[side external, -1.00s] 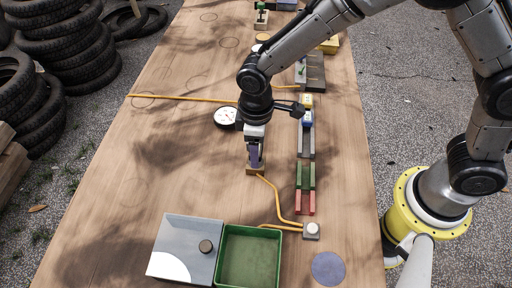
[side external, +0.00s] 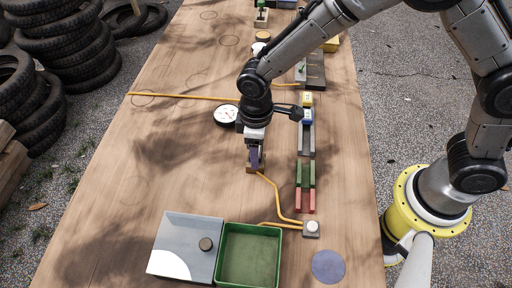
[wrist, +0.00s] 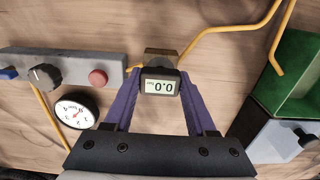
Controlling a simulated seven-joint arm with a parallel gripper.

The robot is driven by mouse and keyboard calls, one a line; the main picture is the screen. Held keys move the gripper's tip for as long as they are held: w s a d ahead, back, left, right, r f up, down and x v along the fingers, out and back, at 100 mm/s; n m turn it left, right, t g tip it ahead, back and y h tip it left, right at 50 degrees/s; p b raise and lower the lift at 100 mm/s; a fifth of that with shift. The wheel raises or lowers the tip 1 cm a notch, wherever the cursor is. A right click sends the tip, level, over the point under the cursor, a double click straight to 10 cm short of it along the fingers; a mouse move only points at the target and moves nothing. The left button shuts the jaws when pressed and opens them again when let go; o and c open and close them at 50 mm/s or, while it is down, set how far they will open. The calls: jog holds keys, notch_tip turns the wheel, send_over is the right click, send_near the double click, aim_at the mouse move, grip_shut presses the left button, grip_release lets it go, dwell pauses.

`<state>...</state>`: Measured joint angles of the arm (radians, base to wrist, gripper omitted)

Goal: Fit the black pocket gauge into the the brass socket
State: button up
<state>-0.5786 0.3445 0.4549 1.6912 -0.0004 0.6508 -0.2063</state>
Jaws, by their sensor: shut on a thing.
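My gripper (wrist: 163,96) has its two purple fingers shut on the black pocket gauge (wrist: 160,84), whose display reads 0.0 upside down in the wrist view. The brass socket (wrist: 162,57) is a small brownish block on the wooden table, just beyond the gauge. In the side external view, my gripper (side external: 256,158) points down at the socket, which is mostly covered by the fingers. The gauge covers part of the socket in the wrist view. I cannot tell whether the gauge is inside the socket or just above it.
A yellow cable (side external: 276,200) runs from the socket area to a small box with a white button (side external: 312,227). A white dial (wrist: 76,111) and a panel with a black knob (wrist: 44,76) lie nearby. A green tray (side external: 279,262) and grey plate (side external: 180,247) stand in front.

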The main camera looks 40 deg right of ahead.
jog(key=shift+f, duration=0.4)
jog(key=o, duration=1.4)
jog(key=shift+o, duration=0.2)
jog(key=shift+r, duration=0.1)
notch_tip(320, 180, up, 14)
jog(key=shift+f, duration=0.2)
